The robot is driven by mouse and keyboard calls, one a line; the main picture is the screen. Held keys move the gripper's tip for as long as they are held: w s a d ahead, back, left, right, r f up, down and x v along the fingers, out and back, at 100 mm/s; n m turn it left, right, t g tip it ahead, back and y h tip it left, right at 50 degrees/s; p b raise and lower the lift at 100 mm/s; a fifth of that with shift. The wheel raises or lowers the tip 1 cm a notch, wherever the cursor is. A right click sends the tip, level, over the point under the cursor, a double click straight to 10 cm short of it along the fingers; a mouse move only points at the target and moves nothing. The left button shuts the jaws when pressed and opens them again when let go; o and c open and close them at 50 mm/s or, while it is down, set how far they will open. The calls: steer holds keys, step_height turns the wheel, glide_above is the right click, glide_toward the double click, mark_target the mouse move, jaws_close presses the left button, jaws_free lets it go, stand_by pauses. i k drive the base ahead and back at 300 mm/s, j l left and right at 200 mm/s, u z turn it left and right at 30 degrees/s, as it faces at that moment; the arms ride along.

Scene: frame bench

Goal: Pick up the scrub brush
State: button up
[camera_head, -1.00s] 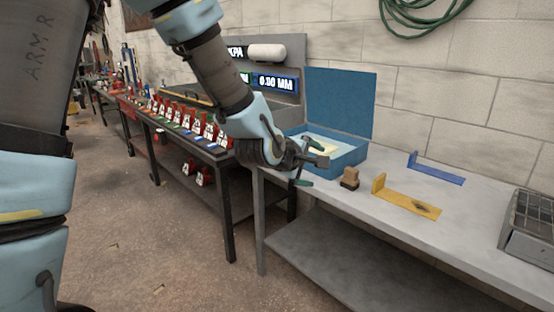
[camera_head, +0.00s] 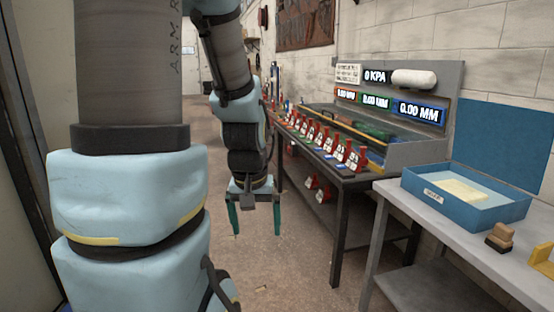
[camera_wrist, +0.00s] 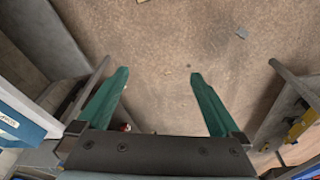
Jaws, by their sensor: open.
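The scrub brush looks to be the small tan wooden block with a dark base (camera_head: 500,237). It stands on the grey bench (camera_head: 456,239) at the right of the head view, in front of the blue box. It does not show clearly in the wrist view. My gripper (camera_head: 256,232) points down, open and empty, over the bare floor. It is well to the left of the brush and clear of the bench. In the wrist view my gripper's green fingers (camera_wrist: 160,73) are spread with only floor between them.
A blue open box (camera_head: 463,212) with a pale yellow thing in it sits behind the brush. A yellow bracket (camera_head: 543,256) is right of it. A dark table (camera_head: 338,173) with several red-and-white items stands left of the bench. Open floor lies beneath my gripper.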

mark_target(500, 240)
steer(key=i+l+z, duration=0.55)
steer(key=i, duration=0.2)
steer(key=i+l+z, duration=0.25)
steer(key=i, duration=0.2)
steer(key=i+z, duration=0.3)
steer(key=i+j, duration=0.05)
steer(key=i, duration=0.05)
